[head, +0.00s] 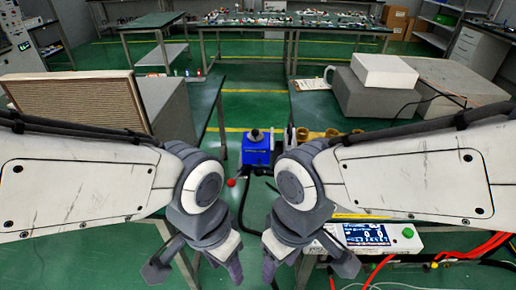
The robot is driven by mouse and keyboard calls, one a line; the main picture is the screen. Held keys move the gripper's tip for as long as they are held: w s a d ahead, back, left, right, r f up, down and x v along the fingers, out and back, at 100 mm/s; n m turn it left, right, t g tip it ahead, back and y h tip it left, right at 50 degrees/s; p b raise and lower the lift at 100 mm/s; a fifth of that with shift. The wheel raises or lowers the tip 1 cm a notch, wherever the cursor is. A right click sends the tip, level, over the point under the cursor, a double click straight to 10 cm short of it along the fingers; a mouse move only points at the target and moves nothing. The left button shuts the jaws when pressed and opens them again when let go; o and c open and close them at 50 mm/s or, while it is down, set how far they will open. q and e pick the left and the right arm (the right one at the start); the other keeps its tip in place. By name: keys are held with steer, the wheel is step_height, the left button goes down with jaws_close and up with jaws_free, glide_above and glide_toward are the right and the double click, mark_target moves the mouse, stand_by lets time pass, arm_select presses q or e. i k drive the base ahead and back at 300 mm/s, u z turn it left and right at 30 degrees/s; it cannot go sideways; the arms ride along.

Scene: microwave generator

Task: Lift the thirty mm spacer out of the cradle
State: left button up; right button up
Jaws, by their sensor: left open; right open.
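My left gripper (195,268) is open and empty at the bottom of the head view, left of centre, pointing down. My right gripper (307,265) is open and empty just to its right, also pointing down. Several brass-coloured round pieces (302,136) stand in a row behind my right arm, partly hidden by it. I cannot tell whether one of them is the thirty mm spacer. I cannot make out the cradle. Both grippers are well in front of these pieces and touch nothing visible.
A blue device (257,150) with a dark knob stands at centre, a red ball (231,182) beside it. A white display box (372,237) sits by my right gripper, with red cables at lower right. A framed panel (75,100) is at left, a white block (384,70) at right.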

mark_target(289, 143)
steer(key=u, duration=0.45)
steer(key=i, duration=0.75)
steer(key=z, duration=0.1)
